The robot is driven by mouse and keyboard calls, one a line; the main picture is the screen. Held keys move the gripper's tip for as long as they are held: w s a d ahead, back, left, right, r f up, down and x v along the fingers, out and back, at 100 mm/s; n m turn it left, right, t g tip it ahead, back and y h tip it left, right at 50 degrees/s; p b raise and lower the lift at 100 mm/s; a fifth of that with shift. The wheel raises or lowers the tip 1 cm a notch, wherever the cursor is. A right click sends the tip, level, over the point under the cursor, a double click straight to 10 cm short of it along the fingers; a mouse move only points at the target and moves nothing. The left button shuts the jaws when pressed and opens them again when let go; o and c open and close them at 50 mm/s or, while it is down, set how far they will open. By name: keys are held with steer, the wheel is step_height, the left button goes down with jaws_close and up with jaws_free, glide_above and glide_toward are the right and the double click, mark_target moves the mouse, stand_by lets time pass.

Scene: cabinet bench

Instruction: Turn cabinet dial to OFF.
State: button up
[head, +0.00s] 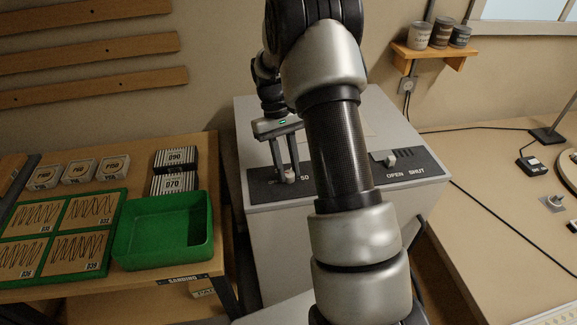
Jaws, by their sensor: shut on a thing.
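The grey cabinet (340,225) stands in the middle, with a dark label strip along its front top edge. My gripper (288,174) points down at the left part of this strip. Its two fingers are shut on a small pale knob, the cabinet dial (289,178). The fingers hide part of the dial, so I cannot tell which mark it points to. My own arm covers the middle of the strip and most of its lettering. A second pale knob (390,160) sits at the right, near the words OPEN and SHUT.
On the left bench are a green bin (163,262), a green tray (75,203) of marked squares, and several small boxes. A shelf (428,56) with cans hangs at the upper right. Black cables cross the right bench (490,190).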

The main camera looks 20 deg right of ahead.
steer(key=n+h, duration=0.1)
steer(key=n, duration=0.1)
steer(key=n+h, duration=0.1)
steer(key=n, duration=0.2)
steer(key=shift+s+a+n+t, duration=0.1)
steer(key=shift+a+n+t, duration=0.1)
steer(key=shift+n+t, duration=0.15)
stand_by(0.4)
steer(key=o, duration=1)
steer(key=shift+o, duration=0.2)
steer(key=shift+r, duration=0.1)
steer(key=v, duration=1.7)
